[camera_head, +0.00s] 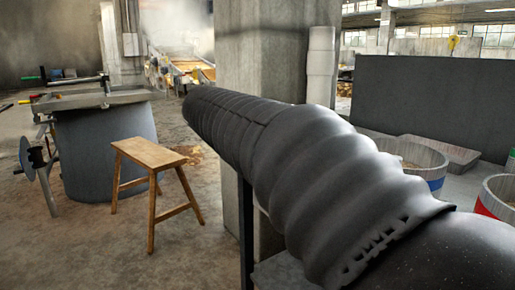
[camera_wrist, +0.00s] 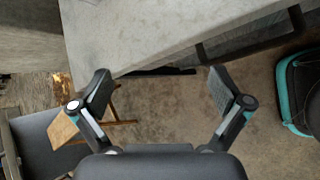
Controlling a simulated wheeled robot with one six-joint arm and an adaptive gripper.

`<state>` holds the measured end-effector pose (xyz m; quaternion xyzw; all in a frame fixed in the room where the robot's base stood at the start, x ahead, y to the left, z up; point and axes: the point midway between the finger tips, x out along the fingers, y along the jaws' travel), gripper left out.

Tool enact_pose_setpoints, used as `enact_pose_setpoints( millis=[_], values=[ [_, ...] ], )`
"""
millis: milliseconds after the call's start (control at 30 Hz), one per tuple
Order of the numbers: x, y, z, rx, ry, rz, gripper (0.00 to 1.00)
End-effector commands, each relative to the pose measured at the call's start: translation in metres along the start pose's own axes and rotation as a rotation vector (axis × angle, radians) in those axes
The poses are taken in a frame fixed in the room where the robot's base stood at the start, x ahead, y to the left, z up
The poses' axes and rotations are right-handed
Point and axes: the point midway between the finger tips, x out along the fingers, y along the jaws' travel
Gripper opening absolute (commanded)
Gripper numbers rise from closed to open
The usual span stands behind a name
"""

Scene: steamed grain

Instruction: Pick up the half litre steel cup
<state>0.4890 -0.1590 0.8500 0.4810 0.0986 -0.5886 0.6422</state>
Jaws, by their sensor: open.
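I cannot make out the half litre steel cup in either view. My gripper (camera_wrist: 160,86) is open in the wrist view, with its two fingers spread wide and nothing between them. A grey slab-like surface (camera_wrist: 170,28) lies beyond the fingers at the top of that view, with bare floor below its edge. In the head view my dark ribbed arm covers the middle and lower right, and the gripper is not visible there.
A wooden stool (camera_head: 150,155) stands on open floor, left of my arm. A large dark vat (camera_head: 105,148) stands behind it. A concrete pillar (camera_head: 262,50) rises behind my arm.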

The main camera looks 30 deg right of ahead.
Motion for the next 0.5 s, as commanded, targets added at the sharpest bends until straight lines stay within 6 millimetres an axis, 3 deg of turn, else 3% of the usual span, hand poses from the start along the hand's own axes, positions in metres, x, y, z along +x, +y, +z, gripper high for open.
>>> enact_pose_setpoints(
  millis=[100, 200, 300, 500],
  values=[
    [0.017, 0.047, 0.016, -0.218, -0.152, 0.002, 1.00],
    [0.024, 0.078, 0.029, -0.373, -0.264, -0.017, 1.00],
    [0.028, 0.101, 0.039, -0.486, -0.351, -0.043, 1.00],
    [0.033, 0.121, 0.050, -0.592, -0.434, -0.080, 1.00]
  ],
)
